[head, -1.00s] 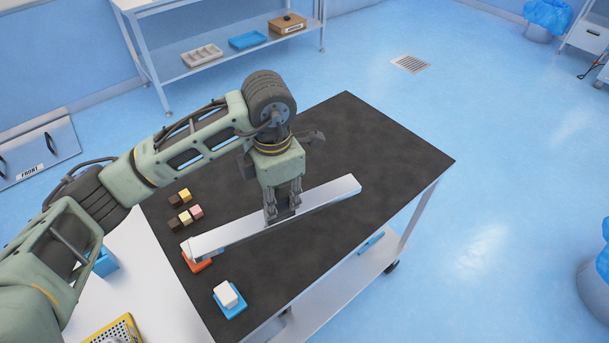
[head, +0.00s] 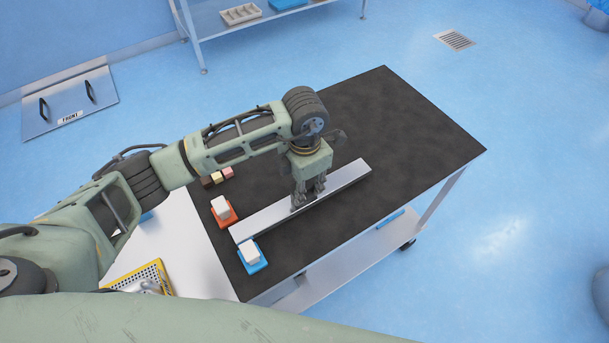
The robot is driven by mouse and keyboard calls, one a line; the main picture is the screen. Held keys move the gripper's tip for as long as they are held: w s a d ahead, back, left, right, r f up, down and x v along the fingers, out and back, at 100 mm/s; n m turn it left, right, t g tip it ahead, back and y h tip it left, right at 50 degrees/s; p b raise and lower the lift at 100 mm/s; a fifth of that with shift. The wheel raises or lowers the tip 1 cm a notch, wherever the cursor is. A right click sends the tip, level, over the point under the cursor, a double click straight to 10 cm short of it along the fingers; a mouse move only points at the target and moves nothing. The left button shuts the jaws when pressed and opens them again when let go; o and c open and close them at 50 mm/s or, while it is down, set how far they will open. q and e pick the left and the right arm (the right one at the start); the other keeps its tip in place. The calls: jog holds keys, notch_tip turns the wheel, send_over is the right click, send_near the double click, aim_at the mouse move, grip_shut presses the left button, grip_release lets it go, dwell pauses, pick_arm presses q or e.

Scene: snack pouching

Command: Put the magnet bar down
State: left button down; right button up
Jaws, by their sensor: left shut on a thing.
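The magnet bar (head: 268,219) is a long, shiny silver bar lying diagonally over the dark tabletop in the head view. My left gripper (head: 307,199) points down and is shut on the bar right of its middle. The bar is level and very low over the dark top; I cannot tell whether its underside touches. Its near left end lies between an orange dish and a blue dish. My right gripper is not in view.
The orange dish (head: 231,222) and blue dish (head: 262,264) each hold a white block. Small coloured cubes (head: 217,177) sit beyond, partly behind my arm. A yellow-rimmed tray (head: 155,268) stands on the white surface at left. The dark tabletop (head: 415,125) is clear at far right.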

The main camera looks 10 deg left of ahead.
pick_arm(q)
jog(key=shift+f, duration=0.7)
jog(key=shift+w, duration=0.1)
jog(key=shift+f, duration=0.1)
jog(key=shift+f, duration=0.15)
jog(key=c, duration=1.9)
grip_release()
jog(key=o, duration=0.4)
jog(key=shift+o, duration=0.2)
